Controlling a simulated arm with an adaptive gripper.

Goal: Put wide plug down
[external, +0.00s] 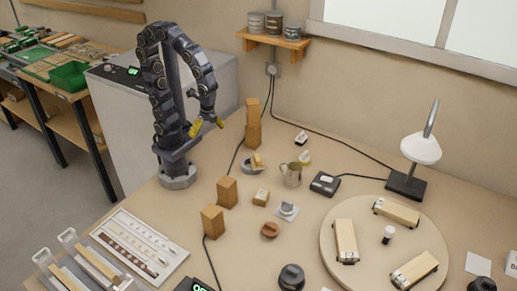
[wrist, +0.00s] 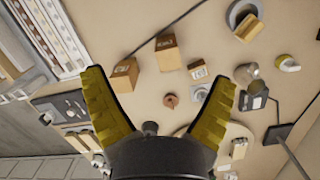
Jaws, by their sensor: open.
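My gripper (external: 207,125) is raised at the upper left of the bench, beside its own arm. In the wrist view my gripper (wrist: 160,76) has its yellow fingers spread wide with nothing between them. No piece is clearly marked as the wide plug, so I cannot tell which it is. Small candidates are a brown round piece (external: 270,229), a grey-white piece on a pale square (external: 288,209) and a dark round piece (external: 292,277). The brown piece (wrist: 170,100) and the pale-based piece (wrist: 200,91) also show in the wrist view, apart from the fingers.
Wooden blocks (external: 227,191) (external: 212,221) and a tall wooden post (external: 253,123) stand on the bench. A metal mug (external: 291,175), a dark box (external: 325,184) and a lamp (external: 420,150) are farther right. A round board (external: 379,207) carries wooden vehicles. Cables cross the bench.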

